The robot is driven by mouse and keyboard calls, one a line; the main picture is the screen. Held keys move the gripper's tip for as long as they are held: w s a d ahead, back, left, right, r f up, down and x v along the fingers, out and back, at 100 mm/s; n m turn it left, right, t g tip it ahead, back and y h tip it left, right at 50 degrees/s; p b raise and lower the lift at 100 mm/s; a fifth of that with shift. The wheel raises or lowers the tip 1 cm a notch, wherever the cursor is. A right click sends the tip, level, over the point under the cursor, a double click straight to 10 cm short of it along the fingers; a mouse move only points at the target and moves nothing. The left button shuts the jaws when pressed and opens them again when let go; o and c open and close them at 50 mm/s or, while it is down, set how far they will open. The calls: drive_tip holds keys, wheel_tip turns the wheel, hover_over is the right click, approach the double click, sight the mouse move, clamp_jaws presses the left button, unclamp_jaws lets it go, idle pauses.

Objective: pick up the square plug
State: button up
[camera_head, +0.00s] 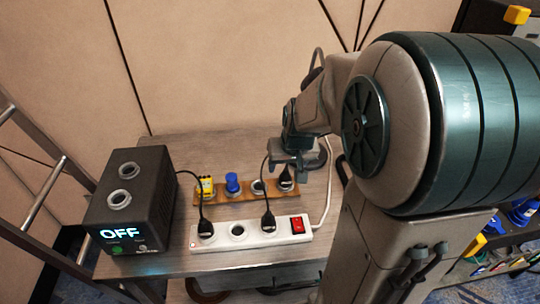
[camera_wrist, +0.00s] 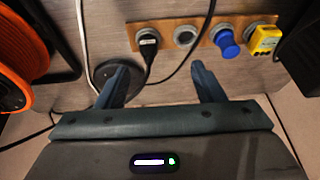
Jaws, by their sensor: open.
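The square plug seems to be the yellow one (camera_head: 206,187), standing at the left end of a wooden strip (camera_head: 222,197) on the table. It also shows in the wrist view (camera_wrist: 265,40), at the upper right, with dark markings. My gripper (camera_head: 296,163) is near the right end of the strip, by a black plug (camera_head: 286,179), well apart from the yellow plug. In the wrist view my gripper (camera_wrist: 160,78) has its two fingers spread with nothing held between them. A blue round plug (camera_head: 232,183) stands beside the yellow one; it shows in the wrist view (camera_wrist: 226,43) too.
A white power strip (camera_head: 252,232) with black plugs, cables and a red switch lies in front. A dark box (camera_head: 133,205) reading OFF stands at left. An empty grey socket (camera_wrist: 186,36) sits between blue and black plugs. An orange reel (camera_wrist: 22,50) is at the wrist view's left.

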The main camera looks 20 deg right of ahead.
sight(286, 175)
drive_tip(key=shift+h, duration=0.3)
drive_tip(key=w+d+f, duration=0.1)
drive_tip(key=w+f, duration=0.1)
drive_tip(key=f, duration=0.1)
drive_tip(key=w+d+f+b, duration=0.1)
drive_tip(key=w+f, duration=0.1)
drive_tip(key=f, duration=0.1)
drive_tip(key=w+d+f, duration=0.1)
drive_tip(key=w+f, duration=0.1)
drive_tip(key=f, duration=0.1)
drive_tip(key=shift+d+f, duration=0.15)
drive_tip(key=shift+f, duration=0.1)
drive_tip(key=shift+b+x, duration=0.4)
drive_tip(key=shift+x, duration=2.45)
drive_tip(key=shift+w+r, duration=0.1)
drive_tip(key=shift+w, duration=0.05)
drive_tip(key=c, duration=1.2)
